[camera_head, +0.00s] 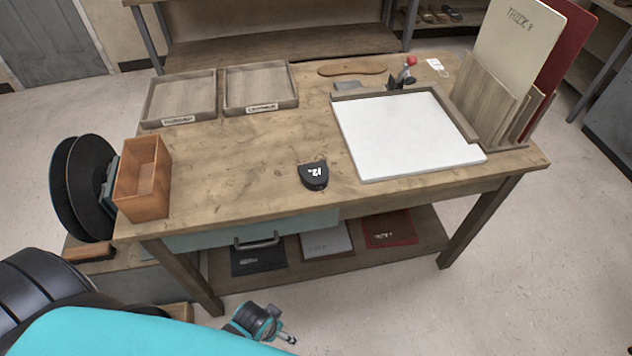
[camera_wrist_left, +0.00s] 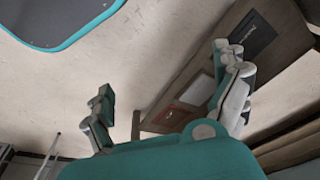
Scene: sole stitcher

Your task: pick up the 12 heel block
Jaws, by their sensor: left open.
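The 12 heel block (camera_head: 313,176) is a small black D-shaped piece with a white "12" on top. It lies flat on the wooden table (camera_head: 240,165) near its front edge, in the head view. My left gripper (camera_head: 281,326) is low in front of the table, well apart from the block. In the left wrist view the left gripper (camera_wrist_left: 165,72) shows its two fingers spread, with nothing between them. The block is not seen in that view. My right gripper is not in view.
A white board (camera_head: 405,135) lies right of the block. An orange-brown box (camera_head: 143,180) stands at the left edge, two trays (camera_head: 180,97) behind it. Upright sheets (camera_head: 517,40) stand at the back right. A lower shelf (camera_head: 430,237) holds flat mats. The tabletop around the block is clear.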

